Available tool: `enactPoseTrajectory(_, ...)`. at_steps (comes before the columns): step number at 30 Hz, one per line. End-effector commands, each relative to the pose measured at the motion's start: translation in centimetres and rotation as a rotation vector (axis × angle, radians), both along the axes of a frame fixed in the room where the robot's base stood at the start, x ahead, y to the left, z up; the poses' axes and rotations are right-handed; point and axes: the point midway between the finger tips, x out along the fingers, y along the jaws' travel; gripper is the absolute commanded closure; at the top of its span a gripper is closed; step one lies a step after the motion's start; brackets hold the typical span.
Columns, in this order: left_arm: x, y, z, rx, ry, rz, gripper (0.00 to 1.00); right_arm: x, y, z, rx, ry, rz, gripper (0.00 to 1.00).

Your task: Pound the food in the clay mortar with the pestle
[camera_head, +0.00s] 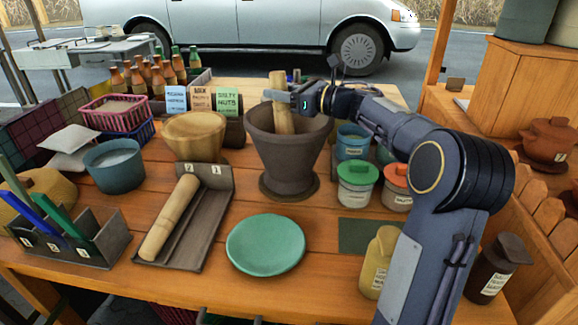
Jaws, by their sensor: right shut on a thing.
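The dark clay mortar (287,167) stands upright on a round base on the wooden table, right of the middle. A pale wooden pestle (282,117) stands nearly upright with its lower end inside the mortar's mouth. My right gripper (285,97) is shut on the pestle's upper part, above the rim. Food inside the mortar is hidden from this angle. A second pale wooden pestle (169,217) lies in a grey tray (205,226) at the left front. My left gripper is not in view.
A green plate (265,245) lies in front of the mortar. Lidded jars (357,184) stand close on its right, under my right arm. A wooden bowl (195,136) and a blue bowl (114,166) stand to its left. Bottles (160,75) and label cards (201,99) are behind.

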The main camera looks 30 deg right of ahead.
Motion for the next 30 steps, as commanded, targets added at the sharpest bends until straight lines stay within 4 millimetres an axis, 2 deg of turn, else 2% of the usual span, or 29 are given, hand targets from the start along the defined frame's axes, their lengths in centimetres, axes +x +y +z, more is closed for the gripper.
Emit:
enactPoseTrajectory(12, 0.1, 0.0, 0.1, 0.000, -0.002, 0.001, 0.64, 0.0, 0.0, 0.0, 0.001, 0.003, 0.000, 1.00)
enactPoseTrajectory(14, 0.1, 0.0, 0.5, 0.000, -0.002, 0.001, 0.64, 0.0, 0.0, 0.4, 0.001, 0.003, 0.000, 1.00)
enactPoseTrajectory(22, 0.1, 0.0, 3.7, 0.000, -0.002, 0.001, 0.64, 0.0, 0.0, 4.9, 0.000, 0.001, -0.001, 1.00)
enactPoseTrajectory(30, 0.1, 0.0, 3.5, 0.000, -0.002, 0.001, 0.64, 0.0, 0.0, 4.9, 0.001, 0.003, -0.001, 1.00)
